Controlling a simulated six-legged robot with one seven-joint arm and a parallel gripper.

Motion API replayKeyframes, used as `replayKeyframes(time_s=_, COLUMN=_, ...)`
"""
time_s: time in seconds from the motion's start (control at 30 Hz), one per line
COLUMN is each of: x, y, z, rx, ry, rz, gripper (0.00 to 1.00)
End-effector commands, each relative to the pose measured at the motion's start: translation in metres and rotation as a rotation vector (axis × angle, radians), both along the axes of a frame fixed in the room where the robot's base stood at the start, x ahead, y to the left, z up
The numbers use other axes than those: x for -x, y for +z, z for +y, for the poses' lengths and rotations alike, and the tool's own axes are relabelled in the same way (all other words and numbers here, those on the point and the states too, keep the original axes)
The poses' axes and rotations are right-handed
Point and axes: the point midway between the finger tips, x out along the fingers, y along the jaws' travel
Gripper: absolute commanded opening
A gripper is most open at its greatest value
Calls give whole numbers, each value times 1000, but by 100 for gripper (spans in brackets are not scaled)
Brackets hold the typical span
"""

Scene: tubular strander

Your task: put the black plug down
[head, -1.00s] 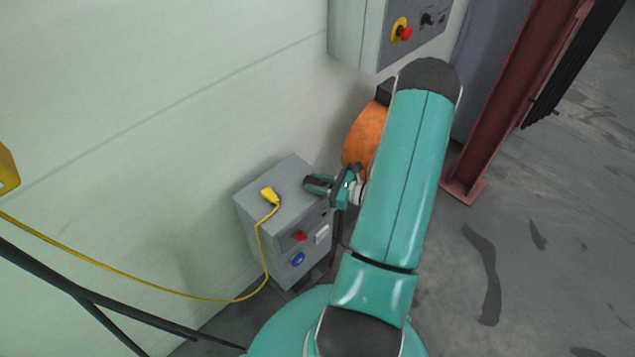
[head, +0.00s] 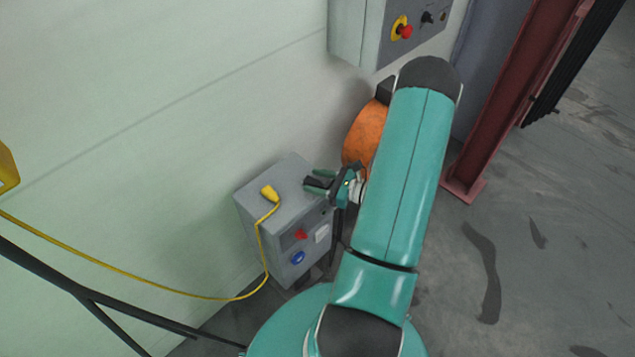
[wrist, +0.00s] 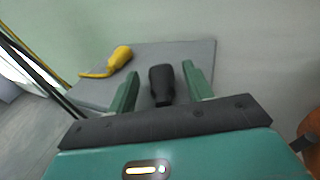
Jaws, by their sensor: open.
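The black plug (wrist: 161,84) rests on the grey top of the box (wrist: 188,50), between the two spread green fingers of my gripper (wrist: 158,88). A gap shows on each side of the plug in the wrist view. In the head view my gripper (head: 320,182) is at the right edge of the box top (head: 290,178), with the dark plug (head: 314,184) by its fingers. The fingers are open and not closed on the plug.
A yellow plug (head: 269,193) with a yellow cable lies on the same box top, left of the black plug. A red knob (head: 301,234) and a blue socket (head: 298,257) are on the box front. An orange round thing (head: 364,134) stands behind my arm. The wall is close behind.

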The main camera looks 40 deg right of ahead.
Motion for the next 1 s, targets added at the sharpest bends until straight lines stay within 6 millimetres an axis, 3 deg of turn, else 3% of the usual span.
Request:
replayKeyframes(time_s=0.4, x=76, y=11, z=-36, rx=1, ry=-4, rz=-1, gripper=51)
replayKeyframes(time_s=0.6, x=102, y=15, z=-47, rx=0, ry=-2, rz=-1, gripper=51)
replayKeyframes(time_s=0.87, x=108, y=16, z=-49, rx=1, ry=2, rz=0, gripper=51)
replayKeyframes(time_s=1.0, x=97, y=30, z=-39, rx=40, ry=68, rz=2, gripper=51)
